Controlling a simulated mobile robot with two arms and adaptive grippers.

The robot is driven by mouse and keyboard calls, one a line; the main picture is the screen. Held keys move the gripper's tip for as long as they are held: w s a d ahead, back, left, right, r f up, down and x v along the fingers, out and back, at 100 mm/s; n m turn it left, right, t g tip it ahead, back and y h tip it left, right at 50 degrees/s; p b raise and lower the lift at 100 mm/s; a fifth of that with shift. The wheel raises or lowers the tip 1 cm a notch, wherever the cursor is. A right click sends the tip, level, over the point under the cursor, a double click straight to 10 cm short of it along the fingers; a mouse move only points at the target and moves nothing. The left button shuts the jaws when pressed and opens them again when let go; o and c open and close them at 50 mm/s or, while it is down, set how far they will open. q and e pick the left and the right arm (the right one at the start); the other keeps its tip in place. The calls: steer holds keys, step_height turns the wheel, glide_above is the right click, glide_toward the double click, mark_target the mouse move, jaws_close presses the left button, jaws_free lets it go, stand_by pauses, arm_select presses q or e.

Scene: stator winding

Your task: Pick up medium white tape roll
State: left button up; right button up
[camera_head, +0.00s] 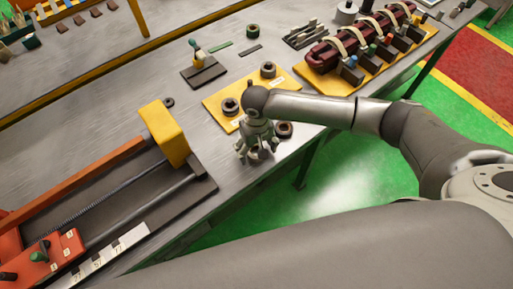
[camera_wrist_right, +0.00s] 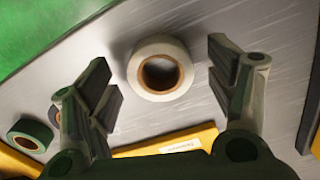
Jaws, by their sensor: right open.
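The white tape roll (camera_wrist_right: 137,72) has a brown core and lies flat on the grey metal table. In the right wrist view it sits between the spread fingers of my right gripper (camera_wrist_right: 162,80), apart from both. In the head view my right gripper (camera_head: 257,150) points down near the table's front edge. It is open and empty, and its fingers mostly hide the roll there. My left gripper is not in view.
A yellow board (camera_head: 217,117) with dark rolls lies just behind my right gripper. A dark roll (camera_head: 284,130) lies to its right, near the edge. A winding machine with a yellow block (camera_head: 163,132) stands to the left. A green roll (camera_wrist_right: 14,135) shows in the wrist view.

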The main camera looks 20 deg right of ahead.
steer(key=shift+f, duration=0.3)
steer(key=c, duration=1.1)
steer(key=shift+r, duration=0.1)
